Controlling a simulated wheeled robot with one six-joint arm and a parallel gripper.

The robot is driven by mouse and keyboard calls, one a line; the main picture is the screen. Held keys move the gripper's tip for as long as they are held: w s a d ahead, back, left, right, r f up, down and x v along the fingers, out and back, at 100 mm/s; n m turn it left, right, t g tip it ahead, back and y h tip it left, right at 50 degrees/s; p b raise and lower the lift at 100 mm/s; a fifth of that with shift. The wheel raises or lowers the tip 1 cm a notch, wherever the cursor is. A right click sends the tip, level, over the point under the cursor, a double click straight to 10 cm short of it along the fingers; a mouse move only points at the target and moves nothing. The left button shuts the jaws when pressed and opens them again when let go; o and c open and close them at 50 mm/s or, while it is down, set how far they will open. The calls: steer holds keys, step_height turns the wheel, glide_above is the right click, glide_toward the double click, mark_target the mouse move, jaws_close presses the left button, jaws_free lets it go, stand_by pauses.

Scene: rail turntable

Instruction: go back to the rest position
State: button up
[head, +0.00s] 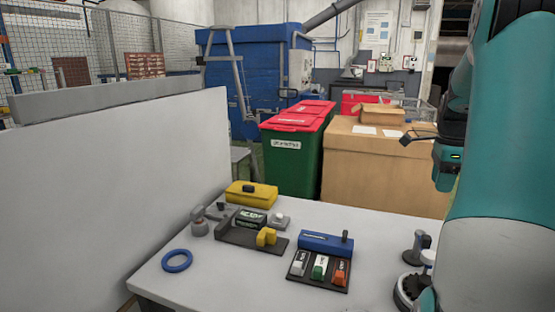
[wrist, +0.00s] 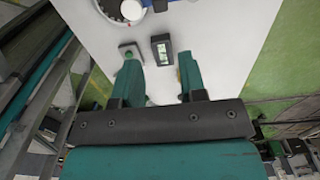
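My gripper (wrist: 159,72) shows in the wrist view, its two teal fingers spread apart with nothing held between them. Beyond the gap, a small black box with a pale display (wrist: 161,50) lies on the light table top (wrist: 210,30). In the head view my teal arm fills the right edge, and I cannot make out the fingers there.
The white table (head: 220,285) carries a blue ring (head: 177,261), a yellow case (head: 251,193), a blue box (head: 326,242) and a dark tray with coloured switches (head: 319,272). A grey panel (head: 120,170) stands at left. A green bin (head: 290,165) and cardboard box (head: 385,165) stand behind.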

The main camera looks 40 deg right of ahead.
steer(key=w+a+r+n, duration=0.1)
steer(key=w+a+n, duration=0.35)
steer(key=a, duration=0.45)
steer(key=w+a+n+t+y, duration=0.1)
steer(key=w+a+n, duration=0.4)
steer(key=a, duration=0.4)
steer(key=w+a+r+n, duration=0.1)
steer(key=w+a+n, duration=0.2)
steer(key=a+n, duration=0.5)
steer(key=s+a+n+y, duration=0.1)
steer(key=s+a+n, duration=0.2)
steer(key=a+n, duration=0.75)
steer(key=s+a+n+y, duration=0.1)
steer(key=s+a+n, duration=0.3)
steer(key=s+a, duration=0.2)
steer(key=s+a+n+g+y, duration=0.1)
steer(key=s+a+n, duration=0.3)
steer(key=a, duration=0.7)
steer(key=shift+s+f, duration=0.35)
steer(key=shift+s, duration=0.55)
